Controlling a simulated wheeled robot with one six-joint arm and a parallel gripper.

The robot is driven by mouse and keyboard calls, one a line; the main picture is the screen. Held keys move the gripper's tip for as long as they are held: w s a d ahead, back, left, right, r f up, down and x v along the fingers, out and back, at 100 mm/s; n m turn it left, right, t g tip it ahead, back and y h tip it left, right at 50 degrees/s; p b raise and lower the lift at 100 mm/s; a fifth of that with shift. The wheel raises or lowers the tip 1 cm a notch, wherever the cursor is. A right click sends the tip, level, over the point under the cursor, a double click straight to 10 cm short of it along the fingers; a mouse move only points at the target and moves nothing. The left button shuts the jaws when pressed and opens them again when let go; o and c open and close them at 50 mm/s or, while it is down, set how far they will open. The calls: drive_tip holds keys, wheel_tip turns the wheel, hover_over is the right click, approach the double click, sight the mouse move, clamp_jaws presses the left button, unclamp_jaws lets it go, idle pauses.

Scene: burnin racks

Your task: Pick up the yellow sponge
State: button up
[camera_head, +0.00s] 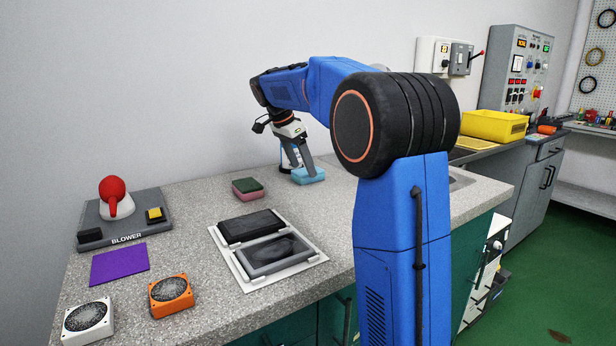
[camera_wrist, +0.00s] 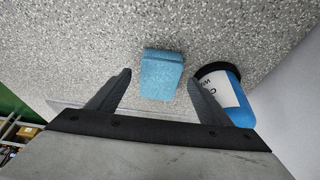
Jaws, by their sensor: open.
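I see no yellow sponge in either view. A light blue sponge (camera_head: 311,177) lies on the grey speckled counter by the wall; it also shows in the wrist view (camera_wrist: 161,76). My gripper (camera_head: 299,168) points down over it, with its fingers open. In the wrist view my gripper (camera_wrist: 159,84) has one finger on each side of the blue sponge, with gaps, and I cannot tell its height above it. A pink sponge with a dark green top (camera_head: 248,188) lies on the counter to the left, apart from my gripper.
A white and blue container with a dark top (camera_wrist: 229,95) stands close beside my right finger in the wrist view. A white tray (camera_head: 240,271) with two dark inserts, a blower box (camera_head: 130,235), a purple mat (camera_head: 119,264) and two fans (camera_head: 171,293) occupy the left counter.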

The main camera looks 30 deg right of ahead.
sight(303, 172)
drive_tip(key=shift+d+f, duration=0.3)
drive_tip(key=shift+f, duration=0.35)
drive_tip(key=shift+c, duration=0.6)
drive_tip(key=c, duration=1.1)
drive_tip(key=shift+s+r, duration=0.15)
drive_tip(key=shift+r, duration=0.3)
wheel_tip(303, 172, up, 6)
drive_tip(key=shift+r, duration=0.15)
drive_tip(key=s, duration=1.9)
drive_tip(key=shift+s+d, duration=0.3)
drive_tip(key=shift+d, duration=0.05)
